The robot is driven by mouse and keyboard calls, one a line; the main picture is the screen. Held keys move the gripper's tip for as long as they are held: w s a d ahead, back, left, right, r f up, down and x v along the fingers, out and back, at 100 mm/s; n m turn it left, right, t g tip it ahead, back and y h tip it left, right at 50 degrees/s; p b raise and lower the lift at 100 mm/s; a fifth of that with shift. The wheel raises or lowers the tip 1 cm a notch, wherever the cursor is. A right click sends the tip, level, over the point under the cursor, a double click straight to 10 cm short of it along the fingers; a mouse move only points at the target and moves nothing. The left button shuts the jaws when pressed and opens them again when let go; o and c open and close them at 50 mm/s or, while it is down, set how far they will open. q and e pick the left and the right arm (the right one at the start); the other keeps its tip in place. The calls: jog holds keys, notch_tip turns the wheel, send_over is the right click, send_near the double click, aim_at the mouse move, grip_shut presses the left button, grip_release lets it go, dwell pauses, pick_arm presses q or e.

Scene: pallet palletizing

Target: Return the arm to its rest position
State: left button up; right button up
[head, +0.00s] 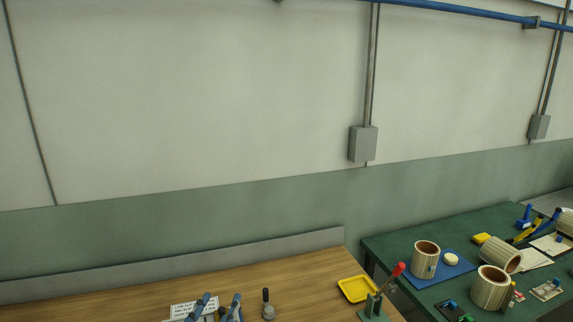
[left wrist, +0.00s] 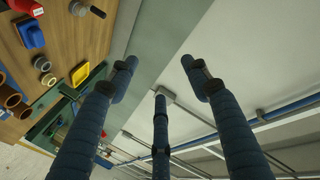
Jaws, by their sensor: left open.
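Behind the fingers are the wall and the tilted table. The rest of the left arm is out of the head view. My right gripper is in neither view.
A green table (head: 400,246) at right holds label rolls (head: 425,260). The wall (head: 200,110) stands behind.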

pick_arm(q)
jog(key=s+a+f+n+g+y, duration=0.1)
jog(key=s+a+f+n+g, duration=0.35)
jog(key=s+f, duration=0.9)
jog(key=s+a+f+g, duration=0.1)
jog(key=s+f+g, duration=0.3)
jog(key=s, duration=0.3)
jog(key=s+a+f+g, duration=0.1)
jog(key=s+f+g, duration=0.3)
jog(key=s, duration=0.3)
jog(key=s+f+g+b, duration=0.15)
jog(key=f+b, duration=0.55)
jog(key=f, duration=1.4)
jog(key=s+f+b, duration=0.2)
jog(key=f+b, duration=0.4)
jog(key=f, duration=1.5)
jog(key=s+a+f+b, duration=0.1)
jog(key=s+f+b, duration=0.3)
jog(key=s+f, duration=0.4)
jog(key=s+a+f+g+b, duration=0.1)
jog(key=s+f+b, duration=0.4)
jog(key=f, duration=1)
jog(key=s+a, duration=0.1)
jog(key=s, duration=0.2)
jog(key=shift+s+f+m, duration=0.15)
jog(key=shift+s+m, duration=0.15)
jog(key=shift+m, duration=0.05)
